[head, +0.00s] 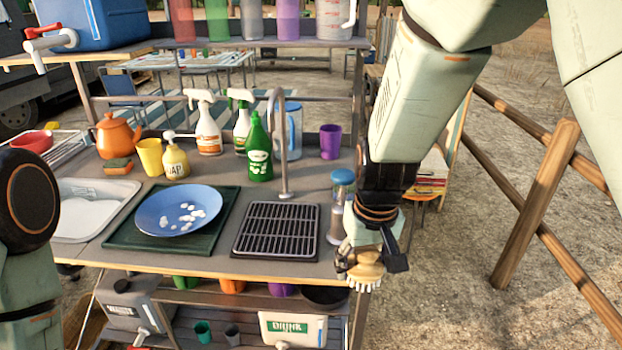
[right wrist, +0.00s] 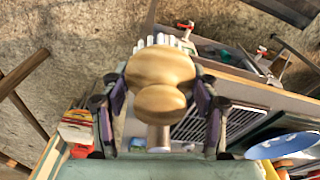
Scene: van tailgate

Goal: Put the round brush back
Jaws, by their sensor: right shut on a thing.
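The round brush has a wooden knob body and pale bristles. My right gripper (head: 371,258) is shut on the round brush (head: 366,273) at the counter's front right corner, with the bristles pointing down. In the right wrist view the brush (right wrist: 160,68) sits between the two fingers of the right gripper (right wrist: 162,112), its bristles at the far side. A clear container with a blue top (head: 342,183) stands just left of the gripper, partly hidden by it. My left arm shows at the left edge, but its gripper is out of view.
A black drain rack (head: 276,231) lies on the counter beneath a tap (head: 279,140). A blue plate (head: 178,210) with white bits rests on a green tray (head: 116,238). Spray bottles, a soap bottle (head: 175,158) and a purple cup (head: 330,141) stand behind. A wooden fence (head: 537,200) is at right.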

